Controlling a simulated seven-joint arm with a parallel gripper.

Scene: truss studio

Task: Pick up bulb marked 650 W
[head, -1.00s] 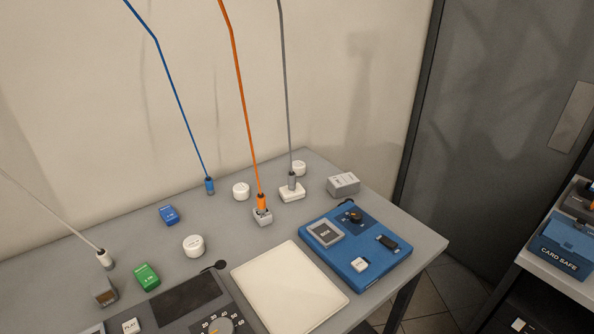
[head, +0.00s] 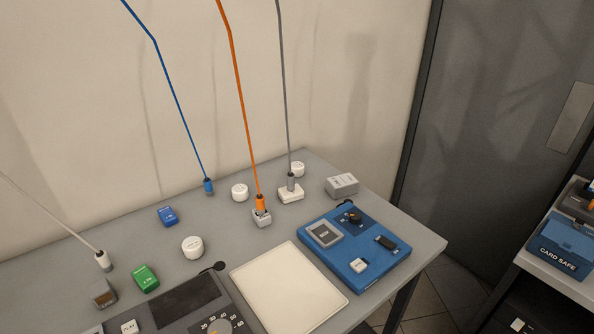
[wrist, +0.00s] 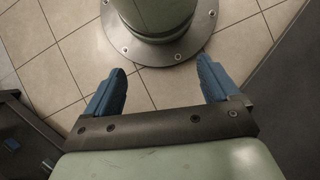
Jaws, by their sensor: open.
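Three small white round pieces stand on the grey table in the head view: one near the middle left (head: 192,247), one farther back (head: 240,192), and one at the back beside the grey cable (head: 298,169). Their markings are too small to read, so I cannot tell which, if any, is the bulb marked 650 W. My gripper (wrist: 162,78) shows only in the wrist view. Its two blue fingers are wide apart with nothing between them, above a tiled floor and away from the tabletop pieces.
The grey table (head: 405,237) holds a blue case (head: 335,262), a pale flat panel (head: 288,287), a green box (head: 146,277), a blue box (head: 168,216) and a grey box (head: 342,185). Several cables hang down to it. A blue card safe (head: 562,250) is on the right shelf.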

